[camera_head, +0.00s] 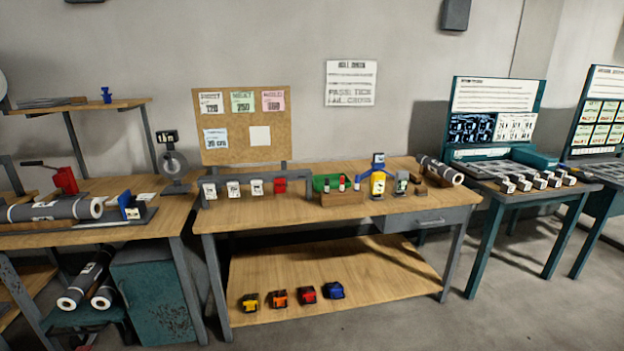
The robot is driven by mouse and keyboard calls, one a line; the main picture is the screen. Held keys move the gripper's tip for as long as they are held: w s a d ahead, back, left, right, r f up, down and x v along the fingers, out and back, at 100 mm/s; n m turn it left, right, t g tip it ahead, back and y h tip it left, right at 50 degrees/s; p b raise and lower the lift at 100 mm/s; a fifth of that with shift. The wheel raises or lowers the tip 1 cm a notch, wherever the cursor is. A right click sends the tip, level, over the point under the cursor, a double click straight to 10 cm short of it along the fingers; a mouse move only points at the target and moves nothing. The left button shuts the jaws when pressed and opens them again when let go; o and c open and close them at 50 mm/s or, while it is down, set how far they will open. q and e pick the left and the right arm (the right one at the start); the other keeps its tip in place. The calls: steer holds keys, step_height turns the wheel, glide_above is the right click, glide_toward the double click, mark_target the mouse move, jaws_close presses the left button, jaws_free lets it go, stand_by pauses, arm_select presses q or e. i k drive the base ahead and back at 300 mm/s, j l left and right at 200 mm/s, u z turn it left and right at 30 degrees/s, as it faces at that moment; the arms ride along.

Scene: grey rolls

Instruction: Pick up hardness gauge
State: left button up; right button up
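I cannot tell for certain which item is the hardness gauge. On the middle wooden table (330,218), a yellow and blue upright device (378,181) stands right of centre. A small grey-green device (402,183) stands just right of it. A green item (322,183) and small red-tipped pieces sit in a wooden block (340,198) to its left. Several small white-faced units hang or stand along a grey rail at the left, with a red unit (280,185) at the rail's right end. Neither of my grippers is in view.
A grey roll (440,171) lies at the table's back right. Four-coloured small blocks, one blue (333,290), sit on the lower shelf (390,280). A teal table (480,172) stands right. Floor in front is clear.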

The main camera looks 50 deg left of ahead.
mark_target(402, 177)
steer(key=u, duration=1)
steer(key=z, duration=3.6)
steer(key=u, duration=3.7)
steer(key=i+l+u, duration=0.2)
steer(key=u, duration=0.25)
steer(key=i+l+u, duration=0.25)
steer(key=u, duration=0.15)
steer(key=i+l+u, duration=0.2)
steer(key=l+u, duration=0.25)
steer(key=j, duration=0.1)
